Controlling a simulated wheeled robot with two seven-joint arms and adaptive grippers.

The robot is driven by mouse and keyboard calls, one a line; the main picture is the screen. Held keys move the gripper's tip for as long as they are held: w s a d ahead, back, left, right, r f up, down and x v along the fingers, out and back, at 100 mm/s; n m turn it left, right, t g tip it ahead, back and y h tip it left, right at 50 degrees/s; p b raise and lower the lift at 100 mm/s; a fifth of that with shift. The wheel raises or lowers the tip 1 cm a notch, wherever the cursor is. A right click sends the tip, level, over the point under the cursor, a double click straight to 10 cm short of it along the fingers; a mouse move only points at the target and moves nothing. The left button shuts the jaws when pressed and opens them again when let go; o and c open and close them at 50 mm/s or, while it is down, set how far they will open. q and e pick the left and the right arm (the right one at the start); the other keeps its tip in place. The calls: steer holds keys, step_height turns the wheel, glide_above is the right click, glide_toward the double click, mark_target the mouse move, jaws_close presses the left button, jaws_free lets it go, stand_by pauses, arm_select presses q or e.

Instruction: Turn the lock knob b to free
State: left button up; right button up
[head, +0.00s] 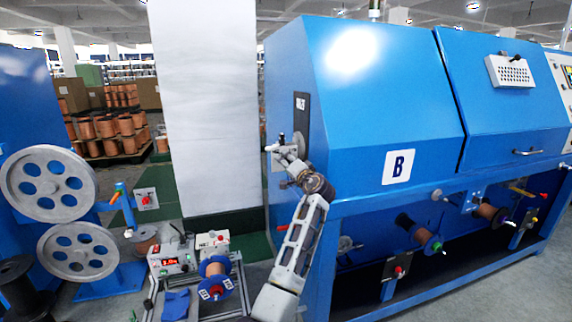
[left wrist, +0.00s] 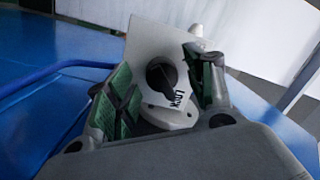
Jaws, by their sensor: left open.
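The lock knob (left wrist: 161,74) is a round black knob with a raised bar. It sits on a pale plate (left wrist: 145,42) in the left wrist view, and its bar points down toward the printed word LOCK. My left gripper (left wrist: 160,92) is open, with one finger on each side of the knob in that view. I cannot tell whether either finger touches it. In the head view my left gripper (head: 283,150) is at the left end of the large blue machine (head: 385,90) marked B. The knob cannot be made out there. My right gripper is not in view.
A dark label plate (head: 301,113) is on the machine just above my gripper. A white pillar (head: 205,100) stands behind to the left. Two grey pulley wheels (head: 50,184) and a bench with a red-display box (head: 172,258) are at the left. A blue rod (left wrist: 55,72) shows in the wrist view.

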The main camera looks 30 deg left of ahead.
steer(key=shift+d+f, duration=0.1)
arm_select(q)
steer(key=c, duration=1)
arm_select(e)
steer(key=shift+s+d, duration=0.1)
